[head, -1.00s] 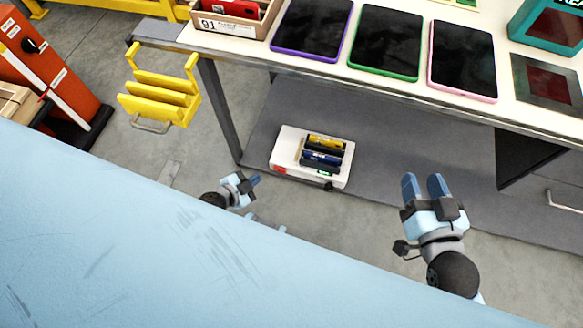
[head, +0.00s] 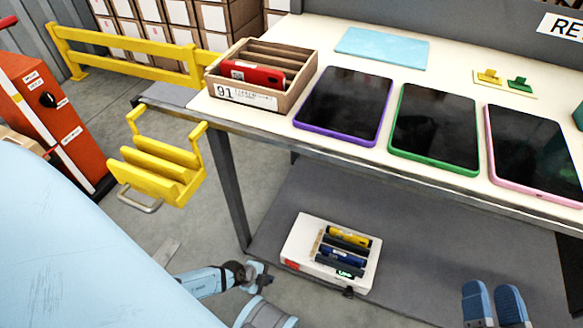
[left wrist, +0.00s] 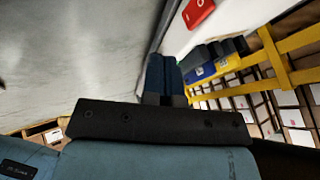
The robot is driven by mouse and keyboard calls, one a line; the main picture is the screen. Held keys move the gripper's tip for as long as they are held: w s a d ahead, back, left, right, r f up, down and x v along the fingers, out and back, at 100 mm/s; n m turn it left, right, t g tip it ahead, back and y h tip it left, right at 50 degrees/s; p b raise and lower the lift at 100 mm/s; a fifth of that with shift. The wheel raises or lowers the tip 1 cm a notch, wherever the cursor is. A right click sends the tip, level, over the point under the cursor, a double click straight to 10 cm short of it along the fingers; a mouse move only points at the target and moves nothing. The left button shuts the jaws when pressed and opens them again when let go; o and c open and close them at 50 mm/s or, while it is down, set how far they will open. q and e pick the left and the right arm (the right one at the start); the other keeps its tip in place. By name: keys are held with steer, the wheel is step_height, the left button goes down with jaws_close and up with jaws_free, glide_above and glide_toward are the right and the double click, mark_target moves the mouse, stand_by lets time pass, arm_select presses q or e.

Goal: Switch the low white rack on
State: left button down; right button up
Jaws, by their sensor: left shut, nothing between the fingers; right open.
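The low white rack (head: 310,236) sits on the grey lower shelf under the table. It holds yellow, blue and dark blocks in slots. A red switch (head: 291,265) is at its front left corner, and a small green lit display (head: 346,274) is at the front. My left gripper (head: 264,274) is just left of that corner, partly hidden. In the left wrist view its blue fingers (left wrist: 165,75) are shut and empty, pointing toward the white rack, with the red switch (left wrist: 197,12) beyond the tips. Contact cannot be told. My right gripper (head: 496,303) is open and empty at bottom right.
Above the rack is the white table top (head: 300,148), with a wooden bin (head: 246,99) and several tablets. A table leg (head: 232,190) stands behind my left gripper. A yellow holder (head: 160,170) hangs at the table's left end. The shelf right of the rack is clear.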

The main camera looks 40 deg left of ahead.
mark_target(292, 265)
arm_select(q)
steer(key=shift+f, duration=0.1)
arm_select(e)
steer(key=shift+f, duration=0.1)
arm_select(q)
steer(key=w+d+f+b, duration=0.3)
steer(key=w+f+b, duration=0.4)
steer(key=w+b, duration=0.2)
steer(key=shift+f+b, duration=0.4)
steer(key=shift+b, duration=0.15)
arm_select(e)
step_height(292, 265, down, 5)
steer(key=w+d+n, duration=0.1)
steer(key=w+n, duration=0.2)
steer(key=n, duration=0.1)
steer(key=shift+d+f+n+g+y, duration=0.2)
steer(key=shift+n+g+y, duration=0.1)
steer(key=shift+y, duration=0.1)
